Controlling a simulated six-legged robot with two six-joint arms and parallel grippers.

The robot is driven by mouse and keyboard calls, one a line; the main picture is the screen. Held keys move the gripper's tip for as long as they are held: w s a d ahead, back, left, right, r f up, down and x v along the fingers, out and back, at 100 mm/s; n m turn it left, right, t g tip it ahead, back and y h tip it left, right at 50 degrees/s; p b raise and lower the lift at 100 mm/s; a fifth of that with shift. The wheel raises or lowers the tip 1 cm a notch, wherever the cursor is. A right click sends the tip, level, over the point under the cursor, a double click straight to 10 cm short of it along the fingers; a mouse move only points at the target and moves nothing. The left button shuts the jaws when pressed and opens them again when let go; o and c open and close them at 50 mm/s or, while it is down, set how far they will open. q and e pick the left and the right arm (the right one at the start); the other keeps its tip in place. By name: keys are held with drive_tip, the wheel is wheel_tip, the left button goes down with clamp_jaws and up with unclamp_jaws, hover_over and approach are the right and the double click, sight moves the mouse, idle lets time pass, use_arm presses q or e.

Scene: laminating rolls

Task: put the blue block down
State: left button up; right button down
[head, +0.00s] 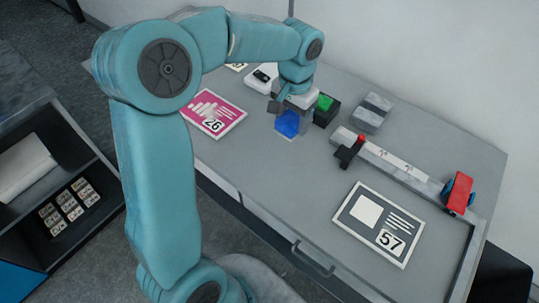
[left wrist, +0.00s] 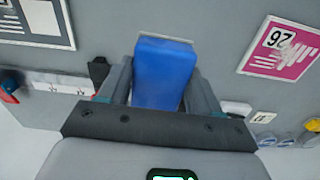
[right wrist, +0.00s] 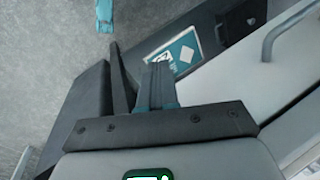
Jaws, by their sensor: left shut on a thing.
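The blue block (head: 288,124) is between the fingers of my left gripper (head: 292,105), at the back middle of the grey table. In the left wrist view the blue block (left wrist: 164,70) sits upright between both fingers. A thin pale edge shows at the block's far end, on the tabletop. I cannot tell whether the block touches the table. My right gripper (right wrist: 158,88) shows in the right wrist view with its fingers together and nothing visible between them, away from the block.
A black box with a green top (head: 326,108) stands close right of the block. A pink card 26 (head: 212,113) lies to the left. A grey block (head: 372,112), a rail with a red-ended slider (head: 400,168) and card 57 (head: 378,224) lie to the right. Front middle tabletop is clear.

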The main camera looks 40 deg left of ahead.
use_arm(q)
wheel_tip(320, 180, up, 3)
hover_over(269, 159)
wheel_tip(269, 159, down, 19)
drive_tip(key=shift+r, duration=0.1)
drive_tip(key=shift+w+f, duration=0.1)
drive_tip(key=shift+f, duration=0.35)
drive_tip(key=shift+f+b, duration=0.1)
drive_tip(key=shift+b, duration=0.2)
drive_tip(key=o, duration=1)
